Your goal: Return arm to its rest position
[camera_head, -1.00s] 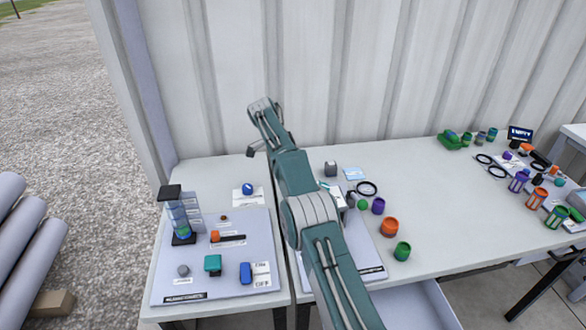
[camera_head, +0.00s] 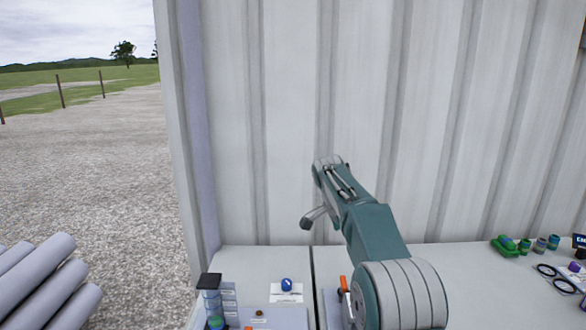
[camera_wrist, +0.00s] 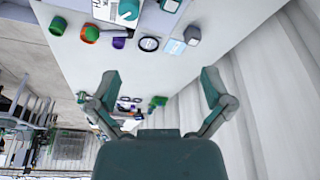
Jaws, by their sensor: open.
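My arm (camera_head: 375,235) rises from the lower middle of the head view and reaches up and away in front of the corrugated wall. It is bent, with its far end above the table (camera_head: 460,260). In the wrist view my gripper (camera_wrist: 160,86) is open, its two teal fingers spread apart with nothing between them. The gripper is clear of the table and the items on it.
The corrugated wall (camera_head: 270,120) stands close behind the table. A black-capped column (camera_head: 209,281) and a blue knob (camera_head: 287,285) are at the left. The wrist view shows an orange cup (camera_wrist: 91,34) and a black ring (camera_wrist: 148,44).

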